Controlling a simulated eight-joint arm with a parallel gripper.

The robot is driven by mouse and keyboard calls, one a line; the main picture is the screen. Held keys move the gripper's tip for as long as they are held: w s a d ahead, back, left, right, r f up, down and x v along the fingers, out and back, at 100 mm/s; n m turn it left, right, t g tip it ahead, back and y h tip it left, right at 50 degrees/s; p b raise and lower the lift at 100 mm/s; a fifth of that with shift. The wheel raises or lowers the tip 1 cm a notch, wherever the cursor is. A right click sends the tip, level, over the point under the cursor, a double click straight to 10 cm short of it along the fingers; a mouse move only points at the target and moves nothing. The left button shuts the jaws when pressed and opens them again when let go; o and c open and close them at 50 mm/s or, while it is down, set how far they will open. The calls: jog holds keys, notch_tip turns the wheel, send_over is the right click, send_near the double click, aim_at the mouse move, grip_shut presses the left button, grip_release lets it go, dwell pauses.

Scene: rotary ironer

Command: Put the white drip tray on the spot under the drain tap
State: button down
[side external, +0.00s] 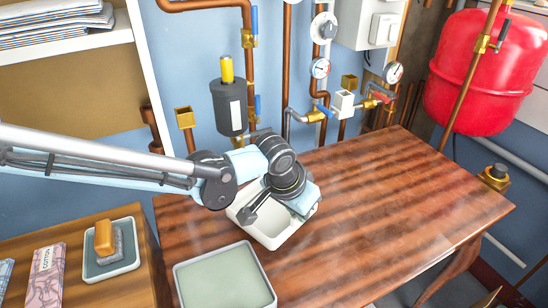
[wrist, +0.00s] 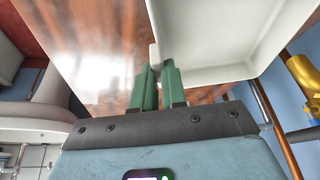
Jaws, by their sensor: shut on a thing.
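The white drip tray (side external: 273,232) is a shallow, open, empty tray at the middle left of the wooden table. In the wrist view its inside (wrist: 205,35) fills the upper right. My gripper (side external: 256,208) is over the tray's left side. Its green fingers (wrist: 157,68) are shut on the tray's edge. The fingers are hidden in the side view. I cannot tell whether the tray rests on the table or hangs just above it.
A pale tray with a greenish inside (side external: 225,277) lies at the table's front left. The wooden table (side external: 400,210) is clear on the right. A black canister (side external: 229,106) and copper pipes are on the wall behind. A red tank (side external: 470,75) hangs at the right.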

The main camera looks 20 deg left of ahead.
aim_at(288, 219)
jog(key=w+a+f, duration=0.3)
jog(key=shift+r, duration=0.1)
dwell(0.3)
jog(key=c, duration=1.6)
grip_release()
jog(key=shift+f, duration=0.2)
jog(key=shift+c, duration=0.2)
jog(key=o, duration=0.5)
jog(key=shift+c, duration=0.2)
